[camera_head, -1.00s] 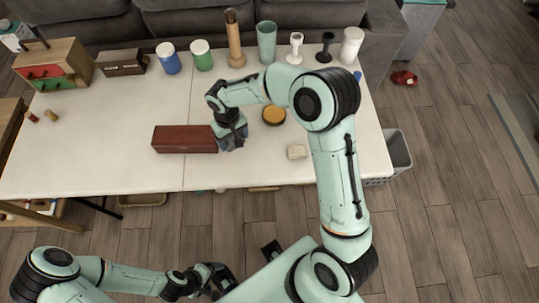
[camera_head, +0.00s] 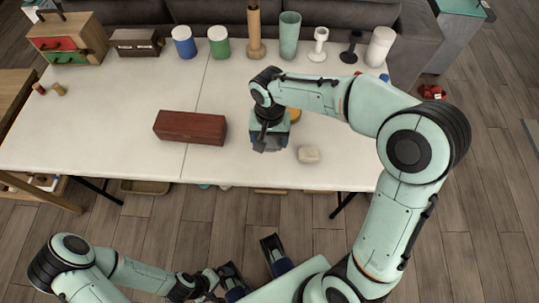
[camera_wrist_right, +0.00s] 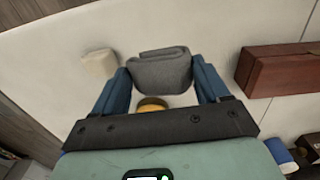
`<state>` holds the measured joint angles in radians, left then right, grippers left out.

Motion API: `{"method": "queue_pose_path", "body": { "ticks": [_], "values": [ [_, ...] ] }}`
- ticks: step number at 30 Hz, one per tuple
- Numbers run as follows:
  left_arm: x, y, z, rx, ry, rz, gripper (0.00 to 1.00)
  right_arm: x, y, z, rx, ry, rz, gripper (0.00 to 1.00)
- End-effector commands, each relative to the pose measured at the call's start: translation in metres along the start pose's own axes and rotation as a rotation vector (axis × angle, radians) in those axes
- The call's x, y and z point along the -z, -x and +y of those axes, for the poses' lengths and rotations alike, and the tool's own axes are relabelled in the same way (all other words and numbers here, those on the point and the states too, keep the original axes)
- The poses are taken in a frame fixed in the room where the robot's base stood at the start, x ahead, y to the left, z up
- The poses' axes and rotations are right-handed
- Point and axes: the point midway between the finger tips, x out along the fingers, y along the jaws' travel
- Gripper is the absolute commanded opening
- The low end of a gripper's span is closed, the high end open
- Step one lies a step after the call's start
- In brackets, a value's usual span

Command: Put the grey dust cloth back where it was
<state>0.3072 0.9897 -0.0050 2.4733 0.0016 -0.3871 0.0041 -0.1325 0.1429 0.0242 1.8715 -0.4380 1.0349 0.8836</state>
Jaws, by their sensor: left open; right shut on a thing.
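The grey dust cloth (camera_wrist_right: 160,70) is a folded grey bundle pinched between the blue fingers of my right gripper (camera_wrist_right: 160,84) in the right wrist view. In the head view my right gripper (camera_head: 270,142) points down over the white table (camera_head: 120,155), between the dark red box and the cream block. Whether the cloth touches the table is unclear. My left gripper (camera_head: 252,264) is open and empty in front of the table, low in the head view.
The dark red box (camera_head: 190,127) lies left of my right gripper; the cream block (camera_head: 308,154) lies right. A yellow-topped round tin (camera_head: 295,115) is partly hidden behind it. Jars, a tall wooden piece (camera_head: 254,30) and candle holders line the back edge. The table's front left is clear.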

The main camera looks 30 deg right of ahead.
Motion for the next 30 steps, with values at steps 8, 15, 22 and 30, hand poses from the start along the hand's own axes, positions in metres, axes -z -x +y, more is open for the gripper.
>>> {"method": "queue_pose_path", "body": {
  "ticks": [8, 15, 22, 30],
  "values": [
    [0.003, -0.005, 0.0, -0.003, -0.002, 0.01, 1.0, 0.0, -0.049, 0.0, -0.001, 0.001, 0.0, 0.5],
    [0.005, -0.008, -0.001, -0.004, -0.002, 0.015, 1.0, 0.0, -0.078, 0.001, -0.002, 0.0, -0.003, 0.5],
    [0.006, -0.009, -0.001, -0.005, -0.002, 0.02, 1.0, 0.0, -0.095, 0.0, 0.0, 0.001, 0.0, 0.5],
    [0.007, -0.011, -0.001, -0.005, -0.002, 0.021, 1.0, 0.0, -0.097, 0.0, 0.0, 0.001, 0.0, 0.5]
  ]
}}
